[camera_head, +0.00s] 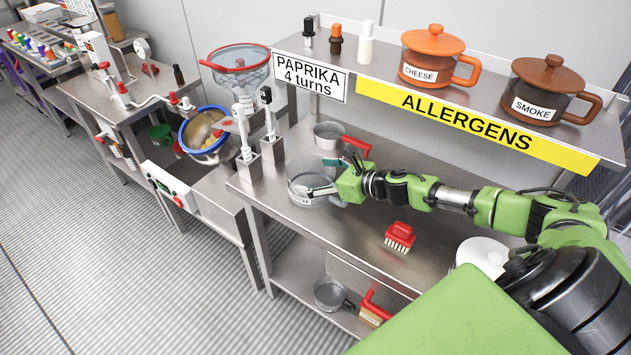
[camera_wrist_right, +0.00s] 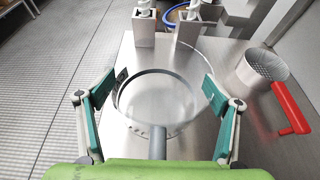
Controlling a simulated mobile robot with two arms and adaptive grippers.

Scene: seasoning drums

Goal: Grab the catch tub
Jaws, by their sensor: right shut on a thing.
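The catch tub (camera_head: 297,187) is a round, clear-walled tub standing on the steel counter; part of its label shows, and the fingers cover some of its side. In the right wrist view the tub (camera_wrist_right: 158,92) shows from above, with a grey handle pointing toward my palm. My right gripper (camera_head: 326,177) reaches in from the right, its fingers on either side of the tub. In the wrist view the teal pads of the gripper (camera_wrist_right: 158,95) flank the rim, shut on the tub. My left gripper is not in view.
A metal sieve with a red handle (camera_head: 327,135) stands just behind the tub. A red brush (camera_head: 400,236) lies in front to the right. The shelf (camera_head: 470,97) with jars overhangs the back.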

